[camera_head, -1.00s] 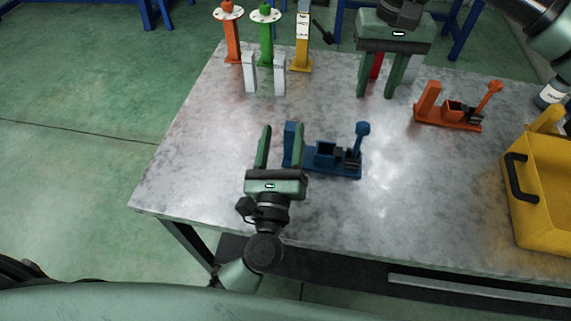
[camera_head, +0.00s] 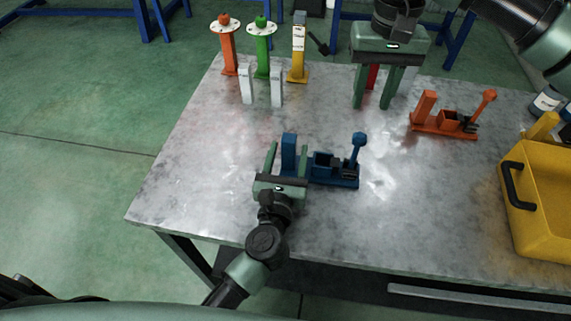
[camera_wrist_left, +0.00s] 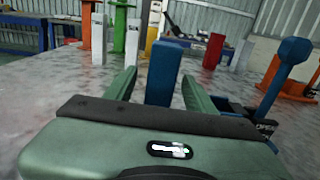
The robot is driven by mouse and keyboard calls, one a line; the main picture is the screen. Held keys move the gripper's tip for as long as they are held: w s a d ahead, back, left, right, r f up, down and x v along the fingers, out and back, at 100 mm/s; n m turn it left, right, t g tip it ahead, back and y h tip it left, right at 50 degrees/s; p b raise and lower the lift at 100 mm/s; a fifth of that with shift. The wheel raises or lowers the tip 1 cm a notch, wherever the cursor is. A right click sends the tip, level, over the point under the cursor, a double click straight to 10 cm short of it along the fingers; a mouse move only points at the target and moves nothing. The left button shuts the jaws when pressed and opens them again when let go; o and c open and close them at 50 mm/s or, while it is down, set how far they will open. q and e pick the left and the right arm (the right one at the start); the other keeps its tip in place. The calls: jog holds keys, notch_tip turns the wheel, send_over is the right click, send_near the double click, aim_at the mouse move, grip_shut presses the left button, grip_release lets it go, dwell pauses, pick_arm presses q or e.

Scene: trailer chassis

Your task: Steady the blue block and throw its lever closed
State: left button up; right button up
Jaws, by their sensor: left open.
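The blue block (camera_head: 289,153) is the upright post at the left end of a blue fixture (camera_head: 340,180) on the metal table. The fixture's blue lever (camera_head: 357,155) stands upright at its right end; it also shows in the left wrist view (camera_wrist_left: 284,75). My left gripper (camera_head: 287,158) is open, with one finger on each side of the blue block. In the left wrist view the block (camera_wrist_left: 163,73) stands between the two fingers, with visible gaps. My right gripper (camera_head: 375,88) points down, fingers apart, over the back of the table, with a red post (camera_head: 372,77) behind it.
An orange fixture (camera_head: 444,122) with a lever stands to the right. A yellow bin (camera_head: 545,195) is at the right edge. Orange, green and yellow posts (camera_head: 262,52) and white blocks (camera_head: 246,85) stand at the back left. The front left of the table is clear.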

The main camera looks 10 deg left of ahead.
pick_arm(q)
jog(key=shift+w, duration=0.45)
grip_shut()
dwell(1.1)
